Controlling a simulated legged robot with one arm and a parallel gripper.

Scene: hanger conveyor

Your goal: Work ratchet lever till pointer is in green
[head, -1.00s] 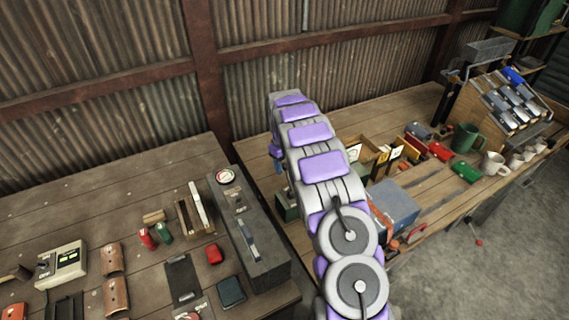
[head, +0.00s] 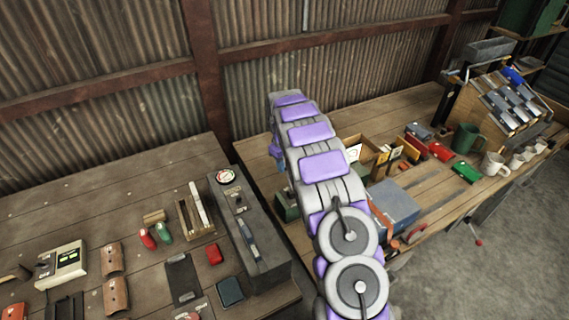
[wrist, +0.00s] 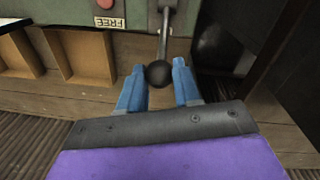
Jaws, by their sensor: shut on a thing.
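In the wrist view, the lever (wrist: 165,35) is a grey rod hanging down from a grey housing, with a dark round knob (wrist: 159,73) at its end. My gripper (wrist: 159,78) has its blue fingers on either side of this knob and is shut on it. In the head view my arm hides the fingers and the lever. A round white dial (head: 225,176) with coloured marks sits on the far end of a long grey box; its pointer is too small to read. I cannot tell whether this dial belongs to the lever.
A "FREE" label (wrist: 110,22) is on the housing beside the lever. Open wooden compartments (wrist: 80,55) stand at left in the wrist view. A blue-grey box (head: 394,203) and a green mug (head: 465,138) stand on the right bench. A dark post rises right of the lever.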

